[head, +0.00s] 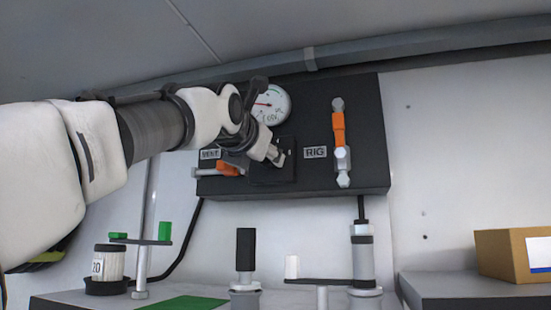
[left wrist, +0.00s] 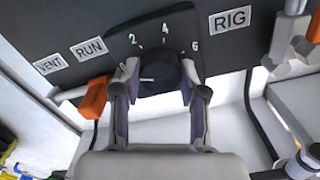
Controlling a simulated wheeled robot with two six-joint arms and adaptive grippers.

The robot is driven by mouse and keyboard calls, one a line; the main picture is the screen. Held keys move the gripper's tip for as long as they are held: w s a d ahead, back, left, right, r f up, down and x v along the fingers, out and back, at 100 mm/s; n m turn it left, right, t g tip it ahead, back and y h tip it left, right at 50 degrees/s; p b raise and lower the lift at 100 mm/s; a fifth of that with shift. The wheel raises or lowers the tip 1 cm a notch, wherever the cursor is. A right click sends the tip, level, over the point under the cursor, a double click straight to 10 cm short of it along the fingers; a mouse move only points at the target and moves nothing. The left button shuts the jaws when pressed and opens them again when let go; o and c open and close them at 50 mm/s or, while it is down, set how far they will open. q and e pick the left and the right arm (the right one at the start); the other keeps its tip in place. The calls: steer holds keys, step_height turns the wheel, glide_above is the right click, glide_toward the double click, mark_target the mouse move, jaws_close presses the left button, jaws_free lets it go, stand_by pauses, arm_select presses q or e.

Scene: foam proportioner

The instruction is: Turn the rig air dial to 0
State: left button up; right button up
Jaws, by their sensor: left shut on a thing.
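The rig air dial is a black knob (left wrist: 160,72) on a square black plate (left wrist: 178,32) marked 0, 2, 4 and 6. A white pointer line on the knob points left, close to the 0 mark. My left gripper (left wrist: 158,92) is shut on the knob, one finger on each side. In the head view my left gripper (head: 276,157) reaches the dial plate (head: 272,174) and hides most of the knob. My right gripper is in neither view.
A round gauge (head: 272,104) sits above the dial on the black panel (head: 362,110). An orange-handled valve (head: 339,135) is at right, another orange lever (head: 229,169) at left. Below stand a black-topped post (head: 245,250) and a cardboard box (head: 505,253).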

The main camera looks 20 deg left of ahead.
arm_select(q)
steer(key=shift+r+n, duration=0.15)
steer(key=shift+n, duration=0.45)
steer(key=o, duration=1.1)
steer(key=shift+o, duration=0.2)
steer(key=shift+w, duration=0.15)
steer(key=shift+f, duration=0.2)
